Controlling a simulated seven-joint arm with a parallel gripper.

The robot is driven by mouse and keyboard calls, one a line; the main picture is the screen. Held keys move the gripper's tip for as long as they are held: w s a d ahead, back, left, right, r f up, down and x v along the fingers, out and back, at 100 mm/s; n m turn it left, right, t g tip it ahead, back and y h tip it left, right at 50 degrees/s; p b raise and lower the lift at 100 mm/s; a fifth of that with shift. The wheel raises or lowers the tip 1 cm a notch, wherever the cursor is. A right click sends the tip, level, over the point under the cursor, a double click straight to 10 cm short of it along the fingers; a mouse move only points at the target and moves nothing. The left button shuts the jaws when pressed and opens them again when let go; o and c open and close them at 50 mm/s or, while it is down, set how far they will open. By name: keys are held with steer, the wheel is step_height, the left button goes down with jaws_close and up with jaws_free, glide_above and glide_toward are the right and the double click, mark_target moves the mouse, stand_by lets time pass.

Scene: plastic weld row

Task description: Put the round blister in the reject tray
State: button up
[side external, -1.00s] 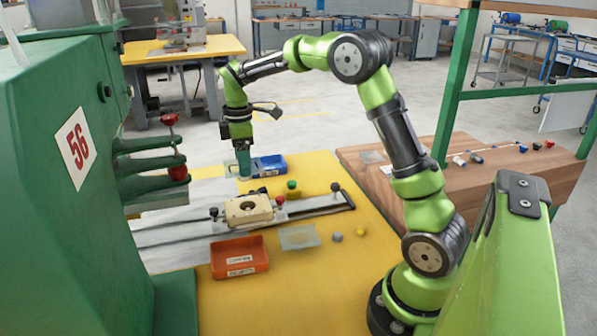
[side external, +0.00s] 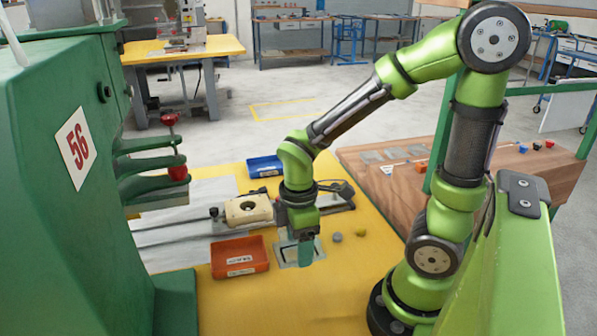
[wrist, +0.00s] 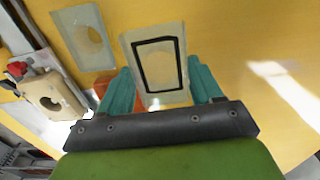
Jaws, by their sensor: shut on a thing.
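My gripper (side external: 306,253) points down over the yellow table, right of the orange-red tray. In the wrist view its teal fingers (wrist: 160,72) are on both sides of a clear flat blister (wrist: 155,55) with a black rectangular outline, and they are shut on it. I cannot make out a round form on it. A second clear blister (wrist: 77,40) with a rounded hollow lies flat on the table, left of the held one in the wrist view. The orange-red tray (side external: 240,268) looks empty; its front label is unreadable, so I cannot tell whether it is the reject tray.
A blue tray (side external: 264,166) stands at the far side. A cream fixture (side external: 248,209) with a round opening sits on a slide left of my gripper. The green machine (side external: 70,230) fills the left.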

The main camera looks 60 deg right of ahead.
glide_toward(239, 260)
steer(key=shift+s+d+f+m, duration=0.15)
steer(key=shift+s+m, duration=0.15)
steer(key=shift+s, duration=0.05)
steer(key=shift+w+f, duration=0.15)
steer(key=shift+f, duration=0.7)
steer(key=shift+w+f, duration=0.1)
steer(key=shift+f, duration=0.8)
steer(key=shift+f, duration=0.1)
steer(key=o, duration=0.9)
steer(key=shift+c, duration=0.2)
